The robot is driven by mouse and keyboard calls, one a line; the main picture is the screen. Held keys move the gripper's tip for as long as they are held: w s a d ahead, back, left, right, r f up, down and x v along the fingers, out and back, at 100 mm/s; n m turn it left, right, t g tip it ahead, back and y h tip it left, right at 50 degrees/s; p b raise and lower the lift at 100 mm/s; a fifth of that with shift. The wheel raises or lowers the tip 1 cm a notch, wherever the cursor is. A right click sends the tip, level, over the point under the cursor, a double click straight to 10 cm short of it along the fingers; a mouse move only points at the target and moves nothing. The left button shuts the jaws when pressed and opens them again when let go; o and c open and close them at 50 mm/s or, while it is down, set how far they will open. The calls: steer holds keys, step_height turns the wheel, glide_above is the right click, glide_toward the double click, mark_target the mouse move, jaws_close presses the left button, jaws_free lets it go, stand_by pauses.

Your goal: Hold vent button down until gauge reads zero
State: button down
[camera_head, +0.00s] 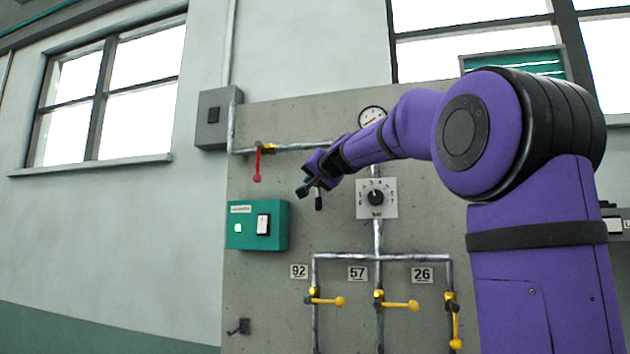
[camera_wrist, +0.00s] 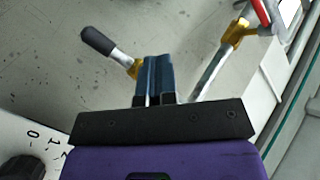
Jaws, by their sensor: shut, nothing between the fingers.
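The round gauge (camera_head: 372,115) sits high on the concrete panel, partly behind my purple arm; its needle is too small to read. I cannot make out a clear vent button. My gripper (camera_head: 305,188) is in front of the panel, left of the dial and above the green box. In the wrist view its two blue fingers (camera_wrist: 157,68) are together and empty. A black-handled lever (camera_head: 319,199) hangs just below the gripper. In the wrist view this lever (camera_wrist: 105,44) lies left of the fingertips, with brass at its base; contact cannot be told.
A green box (camera_head: 277,222) with a white rocker switch (camera_head: 263,224) is at left. A red-handled valve (camera_head: 257,164) is on the upper pipe. A numbered dial (camera_head: 376,198) is right of the gripper. Several yellow-handled valves (camera_head: 400,305) are below. A grey box (camera_head: 214,118) is upper left.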

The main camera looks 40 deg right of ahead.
steer(key=s+a, duration=0.1)
steer(key=a, duration=0.1)
steer(key=s+a, duration=0.1)
steer(key=s, duration=0.1)
steer(key=shift+a, duration=0.4)
stand_by(0.4)
steer(key=s+a+f+n+g, duration=0.3)
steer(key=s+a+f, duration=0.2)
steer(key=s+f, duration=0.6)
steer(key=s+a+f+n+g+y, duration=0.1)
steer(key=s+a+f+n+g, duration=0.2)
steer(key=s+f, duration=0.9)
steer(key=s+a+f+n+g+y, duration=0.1)
steer(key=s+a+f+g, duration=0.4)
steer(key=s+f, duration=0.6)
step_height(320, 180, down, 3)
steer(key=shift+s+a+r+n, duration=0.1)
steer(key=shift+s+a+n, duration=0.05)
steer(key=shift+a+n, duration=0.85)
